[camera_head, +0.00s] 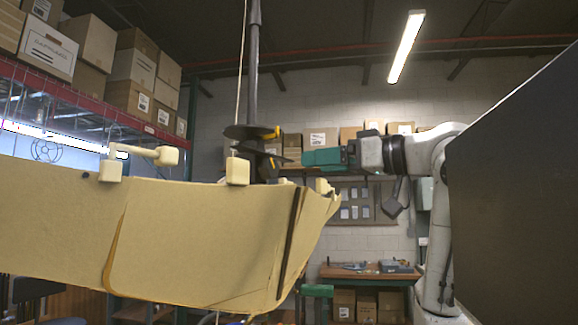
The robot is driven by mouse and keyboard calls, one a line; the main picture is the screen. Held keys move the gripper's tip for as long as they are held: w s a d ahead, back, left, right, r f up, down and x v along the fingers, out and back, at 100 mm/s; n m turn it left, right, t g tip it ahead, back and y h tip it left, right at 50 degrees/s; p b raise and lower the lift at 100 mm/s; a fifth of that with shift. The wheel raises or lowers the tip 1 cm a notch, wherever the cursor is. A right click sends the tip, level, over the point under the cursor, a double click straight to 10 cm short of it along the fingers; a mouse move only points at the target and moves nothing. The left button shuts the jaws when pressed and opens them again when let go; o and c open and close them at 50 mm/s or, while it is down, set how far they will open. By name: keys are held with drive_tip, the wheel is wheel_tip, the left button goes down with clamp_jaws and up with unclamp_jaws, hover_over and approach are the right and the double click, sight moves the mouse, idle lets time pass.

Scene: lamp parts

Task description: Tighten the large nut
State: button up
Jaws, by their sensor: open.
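A dark vertical rod (254,60) hangs in the middle of the head view, with a thin pale cord beside it. Near its lower end are a dark disc (245,132) and more dark round parts (252,152) beneath. A small yellow piece (275,132) sits at the disc's right edge. I cannot tell which of these parts is the large nut. My gripper (312,157), with teal fingers, is open and points left, just right of the rod parts. The gap between its fingers is not clear from this side. No held part shows.
A large tan curved shell (190,235) with cream fittings (238,171) fills the lower left and hides the rod's lower end. A large dark panel (520,190) blocks the right. Boxed shelves (90,95) and a workbench (370,271) stand behind.

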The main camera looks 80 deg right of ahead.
sight(274, 169)
drive_tip(key=w+d+p, duration=0.1)
drive_tip(key=w, duration=0.2)
drive_tip(key=w+d+m+p, duration=0.1)
drive_tip(key=w, duration=0.3)
drive_tip(key=w+d+m+p, duration=0.1)
drive_tip(key=w, duration=0.2)
drive_tip(key=shift+w+f+p, duration=0.15)
drive_tip(key=shift+f+p, duration=0.05)
drive_tip(key=shift+p, duration=0.15)
drive_tip(key=shift+c, duration=0.3)
drive_tip(key=c, duration=1)
drive_tip(key=shift+n+b, duration=0.45)
drive_tip(key=shift+n, duration=1.05)
